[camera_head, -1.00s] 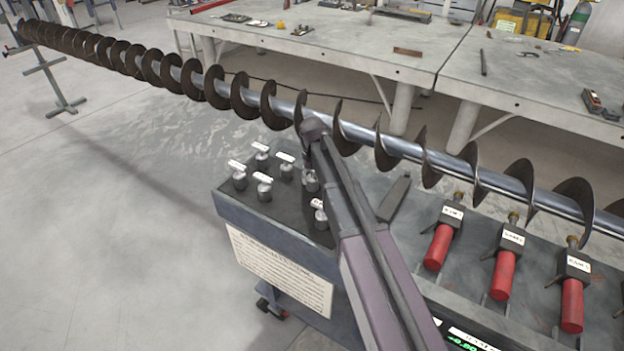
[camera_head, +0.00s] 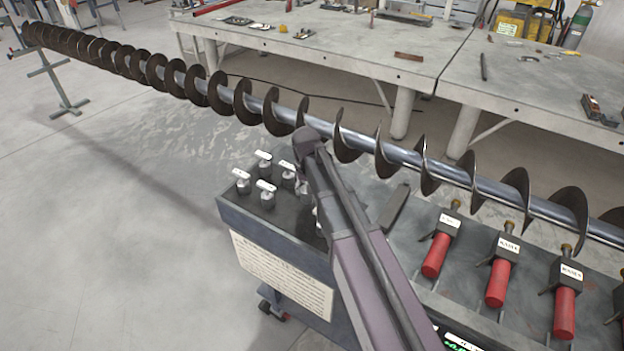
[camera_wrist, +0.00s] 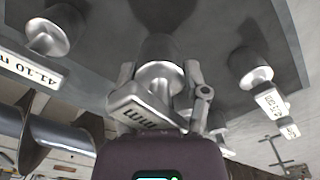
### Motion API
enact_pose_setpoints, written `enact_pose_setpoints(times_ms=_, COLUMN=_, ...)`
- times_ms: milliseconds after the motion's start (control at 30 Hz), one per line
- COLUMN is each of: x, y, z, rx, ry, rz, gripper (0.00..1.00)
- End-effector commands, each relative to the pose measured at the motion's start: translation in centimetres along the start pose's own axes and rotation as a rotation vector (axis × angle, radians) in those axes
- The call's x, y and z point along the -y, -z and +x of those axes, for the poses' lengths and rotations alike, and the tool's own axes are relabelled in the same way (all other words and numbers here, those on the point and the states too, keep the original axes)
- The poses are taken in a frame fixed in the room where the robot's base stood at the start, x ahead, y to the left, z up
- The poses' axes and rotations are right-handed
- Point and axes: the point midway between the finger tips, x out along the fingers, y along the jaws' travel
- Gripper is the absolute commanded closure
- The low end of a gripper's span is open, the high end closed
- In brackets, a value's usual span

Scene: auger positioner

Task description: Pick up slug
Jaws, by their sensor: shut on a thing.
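Several slugs, small grey metal cylinders with T-shaped labelled tops, stand upright on the dark tray top (camera_head: 234,204) of a cart. One slug (camera_wrist: 161,50) is in the middle of the wrist view, with its white label tilted towards the camera. My gripper (camera_wrist: 160,82) is shut on this slug, one finger on each side of its neck. I cannot tell whether its base touches the tray. Other slugs stand to the left (camera_wrist: 50,34) and right (camera_wrist: 252,68) in the wrist view. In the head view my arm hides most of the held slug and the nearby ones.
A long auger (camera_head: 400,152) crosses above and behind the tray, close to my wrist. Red cylinders (camera_head: 435,256) with labelled blocks are fixed at the right of the cart. Grey workbenches (camera_head: 330,55) with tools stand behind. Open floor (camera_head: 100,250) lies to the left.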

Motion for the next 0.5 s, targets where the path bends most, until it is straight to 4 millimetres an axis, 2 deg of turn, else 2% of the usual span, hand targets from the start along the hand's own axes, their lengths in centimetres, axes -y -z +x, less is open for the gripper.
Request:
enact_pose_setpoints(times_ms=33, x=0.8, y=-1.6, z=-0.2, rx=0.0, ry=0.0, rz=-0.002, gripper=1.0)
enact_pose_setpoints(times_ms=200, x=2.8, y=-4.5, z=-0.6, rx=0.0, ry=0.0, rz=-0.001, gripper=1.0)
enact_pose_setpoints(times_ms=500, x=5.1, y=-7.5, z=-0.9, rx=0.0, ry=0.0, rz=0.0, gripper=1.0)
